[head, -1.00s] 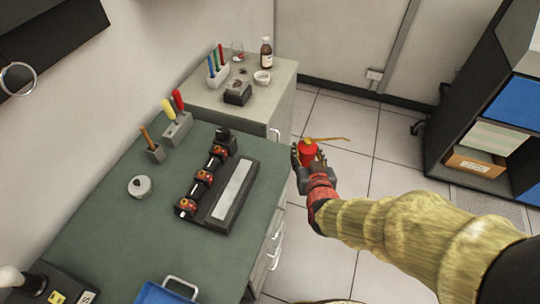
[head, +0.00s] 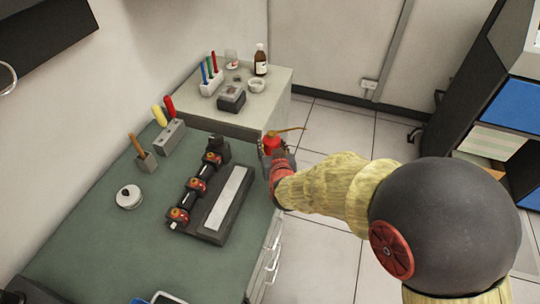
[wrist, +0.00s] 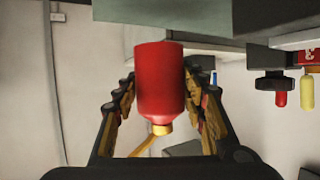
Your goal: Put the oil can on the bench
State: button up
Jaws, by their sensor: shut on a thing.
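The oil can is red with a brass collar and a long thin spout. In the head view the oil can (head: 271,145) is in my gripper (head: 268,152), at the right edge of the green bench (head: 100,225), near its far corner. In the wrist view the oil can (wrist: 160,80) appears upside down, with the fingers of my gripper (wrist: 160,100) closed on both its sides. The can's base is close to a green-grey surface in that view; I cannot tell whether they touch.
A black device with rollers (head: 205,195) stands on the bench near the gripper. A white round tin (head: 129,197) and tool holders (head: 170,135) stand farther left. A lower cabinet (head: 270,92) behind holds a brown bottle (head: 260,60) and small items. Bare bench top lies front left.

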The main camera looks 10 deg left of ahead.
jog(key=shift+w+a+f, duration=0.35)
jog(key=shift+w+f, duration=0.15)
jog(key=shift+f, duration=0.2)
jog(key=shift+w+a+f+b, duration=0.1)
jog(key=shift+f+b, duration=0.55)
jog(key=shift+f, duration=0.9)
jog(key=shift+f, duration=0.1)
jog(key=o, duration=1.1)
jog(key=shift+c, duration=0.2)
